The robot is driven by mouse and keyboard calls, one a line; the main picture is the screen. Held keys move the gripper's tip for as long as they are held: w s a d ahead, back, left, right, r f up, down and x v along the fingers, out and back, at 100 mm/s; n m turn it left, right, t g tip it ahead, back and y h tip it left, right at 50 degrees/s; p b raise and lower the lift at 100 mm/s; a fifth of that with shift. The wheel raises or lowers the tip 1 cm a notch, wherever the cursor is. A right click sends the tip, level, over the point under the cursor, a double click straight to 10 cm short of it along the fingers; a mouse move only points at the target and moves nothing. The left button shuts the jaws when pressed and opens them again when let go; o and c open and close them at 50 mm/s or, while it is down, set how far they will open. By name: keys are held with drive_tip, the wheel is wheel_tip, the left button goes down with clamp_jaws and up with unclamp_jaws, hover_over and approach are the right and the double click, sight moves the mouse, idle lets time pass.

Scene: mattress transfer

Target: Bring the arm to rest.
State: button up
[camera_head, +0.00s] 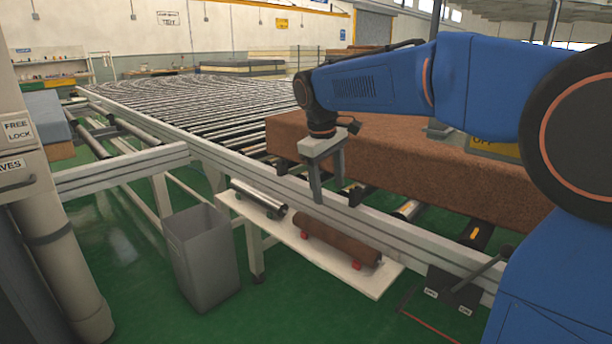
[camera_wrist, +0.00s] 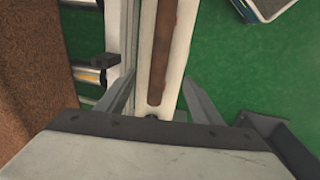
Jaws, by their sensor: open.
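My blue arm reaches in from the right in the head view. My gripper (camera_head: 330,185) points down above the conveyor's near side rail, in front of the brown mattress block (camera_head: 430,165). In the wrist view my gripper (camera_wrist: 158,90) has its two fingers spread wide apart, with nothing held between them. Below the gap between them lie the white shelf and a brown roll (camera_wrist: 165,45). The brown block also shows at the left of the wrist view (camera_wrist: 30,80). My gripper looks apart from the block.
A white shelf (camera_head: 375,285) beside the conveyor holds a brown roll (camera_head: 335,240) and a metal roller (camera_head: 258,197). A grey bin (camera_head: 200,258) stands left of it. The roller conveyor (camera_head: 200,100) stretches back. A lever (camera_head: 480,270) stands at lower right. Green floor is open in front.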

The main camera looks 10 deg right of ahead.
drive_tip(key=s+d+f+m+t+y, duration=0.15)
drive_tip(key=s+d, duration=0.25)
drive_tip(key=s, duration=0.5)
drive_tip(key=s+d+f+m, duration=0.2)
drive_tip(key=s+d, duration=0.1)
drive_tip(key=s, duration=0.5)
drive_tip(key=s+d+f+m+t, duration=0.2)
drive_tip(key=s+f+m, duration=0.1)
drive_tip(key=s+f, duration=0.7)
drive_tip(key=s, duration=0.4)
drive_tip(key=shift+d+m, duration=0.35)
drive_tip(key=shift+d, duration=0.05)
